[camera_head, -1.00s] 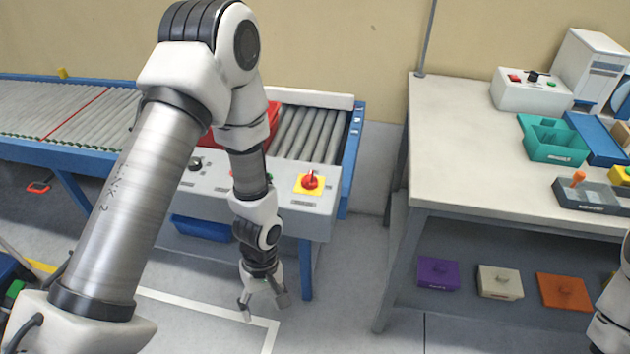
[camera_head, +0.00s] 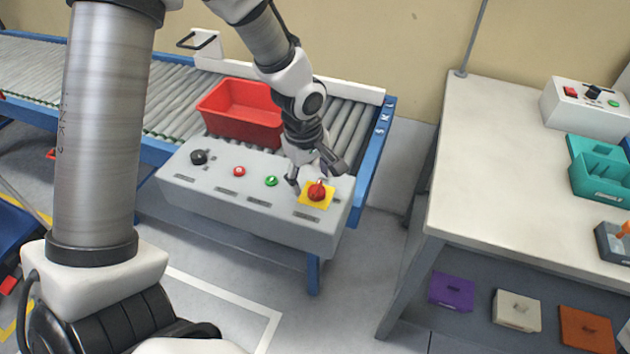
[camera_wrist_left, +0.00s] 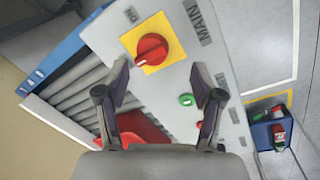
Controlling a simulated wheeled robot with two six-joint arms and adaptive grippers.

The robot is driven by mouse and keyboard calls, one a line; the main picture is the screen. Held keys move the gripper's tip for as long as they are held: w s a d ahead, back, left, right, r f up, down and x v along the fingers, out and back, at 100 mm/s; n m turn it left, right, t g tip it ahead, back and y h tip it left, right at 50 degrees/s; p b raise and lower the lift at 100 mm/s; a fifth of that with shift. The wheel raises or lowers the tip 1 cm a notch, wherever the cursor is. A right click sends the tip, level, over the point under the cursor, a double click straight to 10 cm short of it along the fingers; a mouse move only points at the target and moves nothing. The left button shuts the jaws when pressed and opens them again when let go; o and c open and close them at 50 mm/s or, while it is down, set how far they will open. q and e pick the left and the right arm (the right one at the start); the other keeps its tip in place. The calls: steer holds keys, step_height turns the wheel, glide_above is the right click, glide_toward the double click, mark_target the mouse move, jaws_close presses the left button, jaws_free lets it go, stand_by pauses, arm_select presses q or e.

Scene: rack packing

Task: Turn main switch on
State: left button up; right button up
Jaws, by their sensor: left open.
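The main switch is a red rotary knob (camera_head: 317,191) on a yellow square plate at the right end of the grey control panel (camera_head: 200,190). In the left wrist view the red knob (camera_wrist_left: 152,49) and its yellow plate show above the fingertips, with a "MAIN" label beside it. My left gripper (camera_head: 312,182) is open and empty, just above and behind the switch, its fingers close to the plate. In the left wrist view the left gripper's fingers (camera_wrist_left: 160,88) stand apart with nothing between them. I cannot tell whether a finger touches the panel. My right gripper is not in view.
The panel also has a green button (camera_head: 271,181), a red button (camera_head: 239,171) and a black knob (camera_head: 199,157). A red bin (camera_head: 243,112) sits on the roller conveyor behind. A white table (camera_head: 520,190) stands to the right, beyond a floor gap.

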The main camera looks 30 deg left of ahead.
mark_target(315, 187)
arm_select(q)
steer(key=f, duration=0.1)
steer(key=w+f, duration=0.1)
steer(key=f, duration=0.1)
steer(key=w+f, duration=0.1)
steer(key=shift+f, duration=0.2)
steer(key=shift+s+r, duration=0.15)
steer(key=shift+s, duration=0.15)
steer(key=shift+s+r, duration=0.1)
steer(key=shift+c, duration=1.3)
steer(key=shift+d, duration=0.1)
steer(key=c, duration=0.8)
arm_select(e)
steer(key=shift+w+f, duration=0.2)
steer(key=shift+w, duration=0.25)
